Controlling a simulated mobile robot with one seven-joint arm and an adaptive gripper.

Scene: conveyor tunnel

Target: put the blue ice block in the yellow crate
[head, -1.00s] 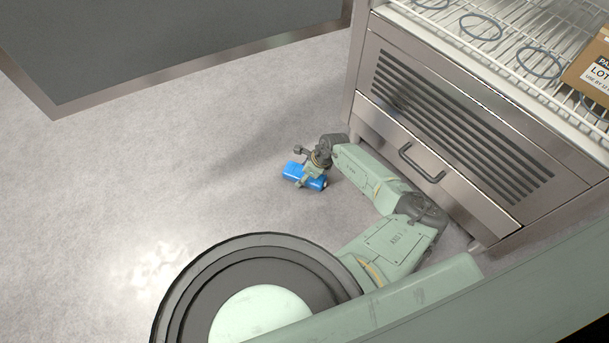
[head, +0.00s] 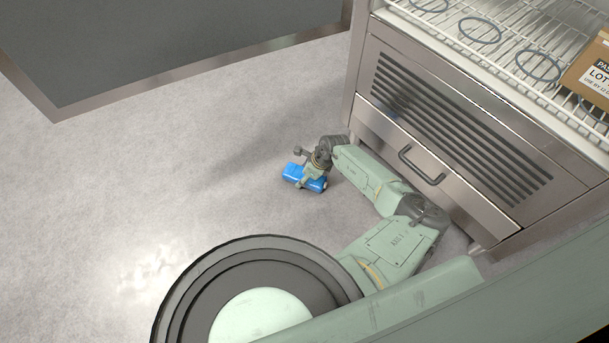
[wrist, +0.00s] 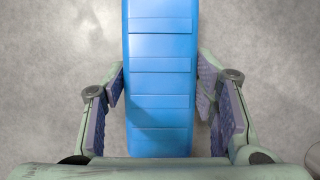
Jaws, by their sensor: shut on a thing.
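The blue ice block (head: 294,172) is a bright blue ribbed slab near the middle of the head view, over the grey floor. In the wrist view the ice block (wrist: 160,65) runs up from the gripper to the top edge. My gripper (wrist: 160,92) is shut on it, with a finger pad along each long side. In the head view my gripper (head: 310,179) sits across the block and hides part of it. I cannot tell if the block touches the floor. No yellow crate shows in either view.
A steel cabinet (head: 455,130) with a vented front and a handled drawer stands close on the right of my arm. Its wire shelf (head: 500,45) holds a cardboard box (head: 590,75). A dark panel (head: 150,40) lies at upper left. The floor (head: 150,170) left of the gripper is clear.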

